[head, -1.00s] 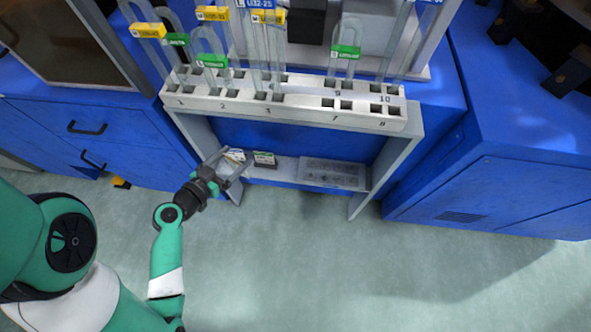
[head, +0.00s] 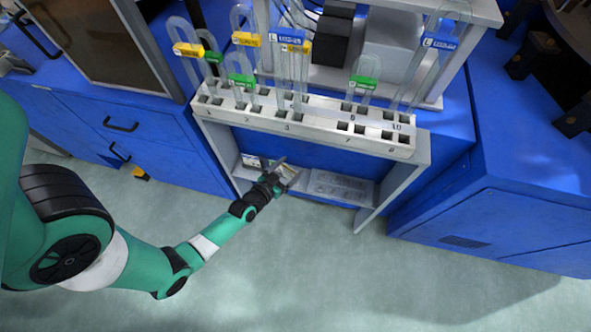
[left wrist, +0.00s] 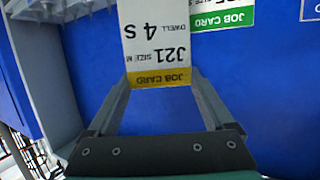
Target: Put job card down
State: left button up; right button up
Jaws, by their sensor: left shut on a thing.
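My left gripper (head: 285,175) is shut on a white job card with a yellow strip. In the left wrist view the held card (left wrist: 157,45) reads J21, 4 S, upside down, and sits between the two fingertips. The gripper is at the front of the low shelf (head: 320,199) under the tube rack. I cannot tell whether the card touches the shelf. A second job card with a green strip (head: 250,160) lies to the left of the gripper; part of it also shows at the top right of the left wrist view (left wrist: 222,16). My right gripper is not in view.
A flat grey printed plate (head: 342,187) lies on the shelf right of the gripper. The numbered white rack (head: 300,121) with several glass U-tubes is above. The rack's right leg (head: 385,195) and blue cabinets (head: 500,225) stand to the right. The floor in front is clear.

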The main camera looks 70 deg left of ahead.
aim_at(292, 177)
pick_arm(q)
jog(key=shift+w+f+b, duration=0.2)
jog(key=shift+w+f, duration=0.3)
jog(key=shift+f, duration=0.15)
jog(key=shift+w+f+b, duration=0.2)
jog(key=shift+w+f, duration=0.25)
jog(key=shift+f, duration=0.2)
notch_tip(292, 177, down, 3)
jog(key=b, duration=0.3)
jog(key=shift+f, duration=0.15)
